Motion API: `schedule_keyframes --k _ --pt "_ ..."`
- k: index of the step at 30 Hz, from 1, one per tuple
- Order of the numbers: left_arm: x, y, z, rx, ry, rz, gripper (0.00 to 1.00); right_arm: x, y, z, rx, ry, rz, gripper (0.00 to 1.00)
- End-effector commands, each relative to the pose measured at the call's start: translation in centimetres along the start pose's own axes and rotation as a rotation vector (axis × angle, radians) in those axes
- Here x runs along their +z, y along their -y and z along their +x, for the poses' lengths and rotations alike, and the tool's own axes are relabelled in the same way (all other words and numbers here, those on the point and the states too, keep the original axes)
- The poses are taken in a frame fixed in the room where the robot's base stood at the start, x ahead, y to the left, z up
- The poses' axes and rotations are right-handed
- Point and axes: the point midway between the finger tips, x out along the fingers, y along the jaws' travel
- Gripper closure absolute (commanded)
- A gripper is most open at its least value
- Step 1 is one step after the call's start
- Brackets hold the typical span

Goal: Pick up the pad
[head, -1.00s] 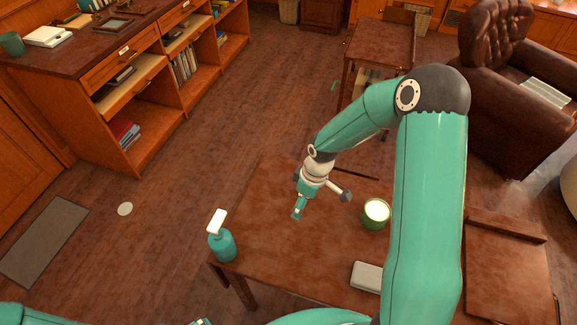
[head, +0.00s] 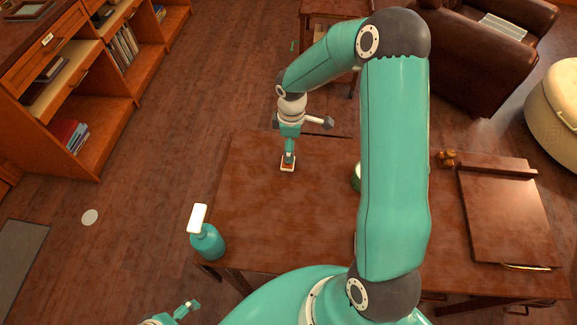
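A small flat red-and-white piece, possibly the pad (head: 287,166), lies at the far left part of the brown table (head: 262,222). My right gripper (head: 289,154) points down with its fingertips right at this piece. I see the fingers edge-on, so I cannot tell whether they are open or closed on it, or whether the piece is lifted. My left gripper (head: 187,309) is low at the bottom left, away from the table objects; its finger opening is unclear.
A green cup (head: 356,177) is partly hidden behind my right arm. Small brown items (head: 447,158) and a wooden board (head: 505,215) lie to the right. The table's middle left is clear.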

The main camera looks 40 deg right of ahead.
Motion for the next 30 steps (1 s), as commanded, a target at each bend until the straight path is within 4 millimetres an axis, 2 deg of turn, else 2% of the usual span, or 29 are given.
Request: schedule_keyframes --k 1,8,17,26,30 --pt "0.0 0.3 0.8 0.0 0.0 0.0 0.0 -0.1 0.0 1.0 0.0 0.0 0.0 0.15" --pt "0.0 0.5 1.5 0.0 -0.001 0.0 0.0 -0.2 0.2 2.1 0.0 -0.001 0.0 0.15" --pt "-0.1 1.6 4.3 0.0 -0.001 0.0 0.0 -0.5 0.7 6.2 -0.001 0.0 -0.001 0.15" --pt "-0.1 1.6 4.3 0.0 -0.001 0.0 0.0 -0.5 0.7 6.4 0.0 -0.001 0.0 0.15" --pt "-0.1 1.6 4.3 0.0 -0.001 0.0 0.0 -0.5 0.7 6.4 0.0 -0.001 0.001 0.38"
